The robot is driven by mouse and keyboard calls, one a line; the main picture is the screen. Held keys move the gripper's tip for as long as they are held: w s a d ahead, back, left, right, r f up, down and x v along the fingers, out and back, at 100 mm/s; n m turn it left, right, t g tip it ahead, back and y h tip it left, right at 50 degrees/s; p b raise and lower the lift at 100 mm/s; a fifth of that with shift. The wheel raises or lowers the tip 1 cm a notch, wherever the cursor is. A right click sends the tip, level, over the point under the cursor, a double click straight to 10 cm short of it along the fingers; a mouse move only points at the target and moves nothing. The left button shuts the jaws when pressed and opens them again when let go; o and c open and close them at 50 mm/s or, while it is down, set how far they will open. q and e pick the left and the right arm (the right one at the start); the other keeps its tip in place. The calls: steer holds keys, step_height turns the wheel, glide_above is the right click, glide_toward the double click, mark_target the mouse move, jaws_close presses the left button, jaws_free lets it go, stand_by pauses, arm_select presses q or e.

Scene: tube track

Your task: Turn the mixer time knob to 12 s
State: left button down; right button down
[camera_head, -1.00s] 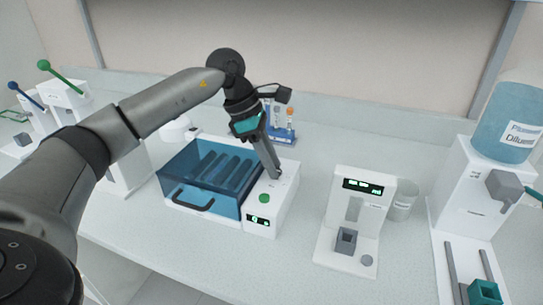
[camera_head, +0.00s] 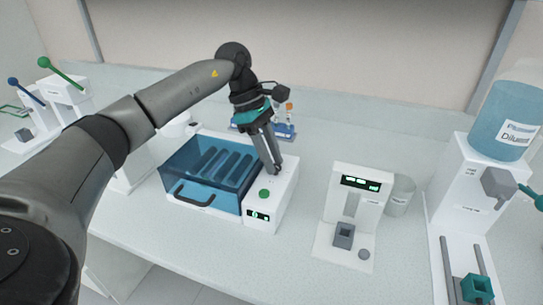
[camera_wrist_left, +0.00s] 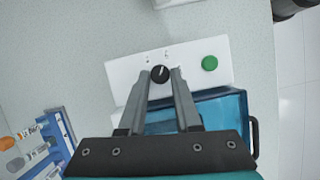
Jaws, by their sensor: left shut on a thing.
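The mixer is a white unit (camera_head: 285,205) with a blue transparent lid (camera_head: 195,172), a green button (camera_head: 265,194) and a small green-lit display (camera_head: 258,216) too small to read. Its black time knob (camera_wrist_left: 160,73), with a white pointer line, shows in the left wrist view. My left gripper (camera_head: 276,169) points down onto the mixer's top behind the green button. In the left wrist view its two fingertips (camera_wrist_left: 160,76) are on either side of the knob, shut on it. In the head view the fingers hide the knob. My right gripper is not in view.
A white device with a lit display (camera_head: 361,183) stands to the right of the mixer, with a cup (camera_head: 399,195) behind it. A blue tube rack (camera_head: 285,130) stands behind the mixer. A diluent dispenser (camera_head: 465,195) is at the far right. The counter in front is clear.

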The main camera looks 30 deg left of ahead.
arm_select(q)
steer(key=c, duration=0.6)
jaws_free()
steer(key=p+v, duration=0.2)
steer(key=v, duration=1.3)
steer(key=shift+r+p, duration=0.15)
steer(key=shift+p, duration=0.2)
